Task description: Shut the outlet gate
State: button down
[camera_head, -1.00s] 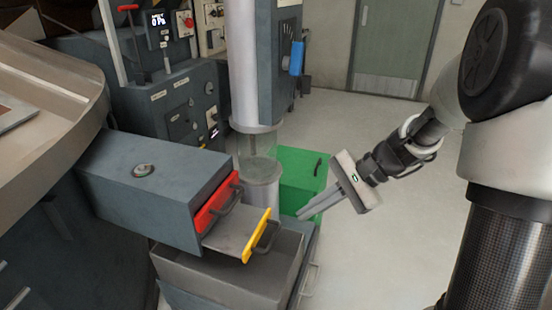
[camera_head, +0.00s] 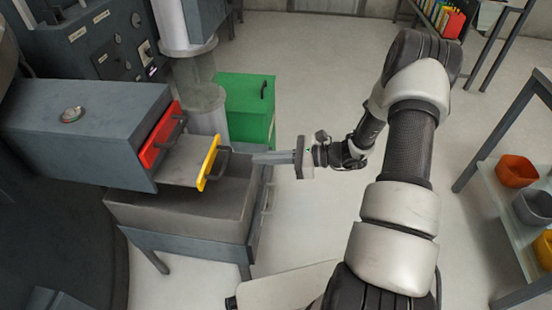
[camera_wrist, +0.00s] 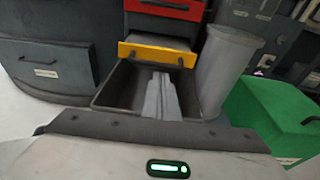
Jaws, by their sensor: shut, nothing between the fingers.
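A yellow-fronted slide plate (camera_head: 209,163) with a dark handle (camera_head: 220,160) sticks out of the grey housing (camera_head: 85,130), its flat grey top showing. A red front (camera_head: 158,137) with its own handle sits further in, closer to the housing. The yellow front also shows in the wrist view (camera_wrist: 157,53), below the red front (camera_wrist: 165,9). My gripper (camera_head: 257,158) is shut and empty, to the right of the yellow front and pointing at it. In the wrist view its fingers (camera_wrist: 160,80) show below the yellow front, over the open bin; it appears apart from the handle.
A grey open bin (camera_head: 180,215) stands under the slide plate. A clear and grey vertical pipe (camera_head: 205,105) and a green box (camera_head: 247,108) stand behind. A shelf with coloured bowls (camera_head: 530,225) is at the right. The floor between is clear.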

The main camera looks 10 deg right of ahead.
jog(key=b, duration=0.1)
send_near(201, 157)
jog(key=d+f, duration=0.2)
jog(key=shift+s+r, duration=0.1)
jog(key=shift+s, duration=0.25)
jog(key=x, duration=0.3)
jog(key=r+x, duration=0.1)
jog(key=x, duration=0.3)
jog(key=r+b+x, duration=0.1)
jog(key=x, duration=0.2)
jog(key=shift+w+a, duration=0.25)
jog(key=shift+a, duration=0.35)
jog(key=shift+w+a+r, duration=0.15)
jog(key=shift+a+r, duration=0.05)
jog(key=shift+a, duration=0.2)
